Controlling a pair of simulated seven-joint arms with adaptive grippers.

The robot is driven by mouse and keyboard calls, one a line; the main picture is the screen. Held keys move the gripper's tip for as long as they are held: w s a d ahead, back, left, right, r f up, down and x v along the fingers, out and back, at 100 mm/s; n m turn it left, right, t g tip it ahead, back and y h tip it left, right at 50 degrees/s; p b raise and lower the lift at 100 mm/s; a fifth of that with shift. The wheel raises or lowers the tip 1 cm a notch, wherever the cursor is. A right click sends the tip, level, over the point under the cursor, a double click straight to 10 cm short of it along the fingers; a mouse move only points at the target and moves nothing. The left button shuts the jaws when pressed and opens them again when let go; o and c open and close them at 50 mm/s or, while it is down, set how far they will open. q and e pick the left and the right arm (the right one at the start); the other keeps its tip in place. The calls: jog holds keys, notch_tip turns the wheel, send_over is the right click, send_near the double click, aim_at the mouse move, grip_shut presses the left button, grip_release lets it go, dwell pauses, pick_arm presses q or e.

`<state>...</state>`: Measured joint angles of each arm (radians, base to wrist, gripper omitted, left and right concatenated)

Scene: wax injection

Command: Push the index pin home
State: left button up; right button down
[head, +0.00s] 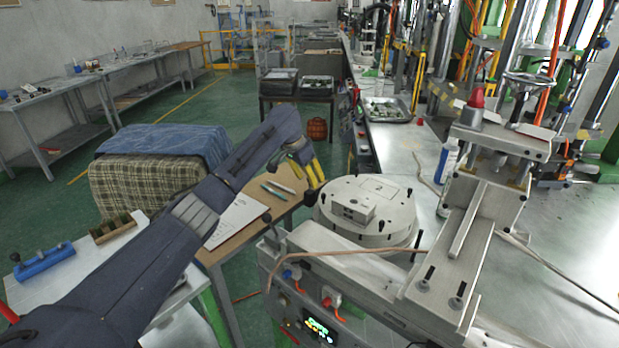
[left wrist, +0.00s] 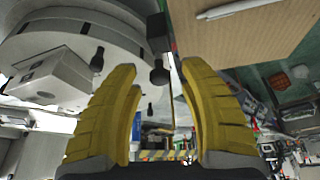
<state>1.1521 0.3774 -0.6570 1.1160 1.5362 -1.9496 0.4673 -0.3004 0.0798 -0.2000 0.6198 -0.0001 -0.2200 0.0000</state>
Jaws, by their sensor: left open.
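The round grey fixture (head: 352,228) stands on the machine base, with several black knobs around it and a small pale block (head: 352,206) on top. A black knob (head: 310,198) shows at its left edge. In the left wrist view a black round-headed pin (left wrist: 159,76) stands at a dark block (left wrist: 158,32) beside the disc; I cannot tell for sure whether it is the index pin. My left gripper (head: 317,178) is open, with yellow fingers, just above and behind the fixture's left edge. My right gripper is not in view.
A wooden table (head: 284,194) with paper and pens stands left of the fixture. A metal slide unit (head: 456,245) with black handles stands to the right. A copper-coloured tube (head: 330,252) crosses the front of the base.

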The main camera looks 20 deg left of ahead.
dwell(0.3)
pick_arm(q)
grip_shut()
dwell(0.5)
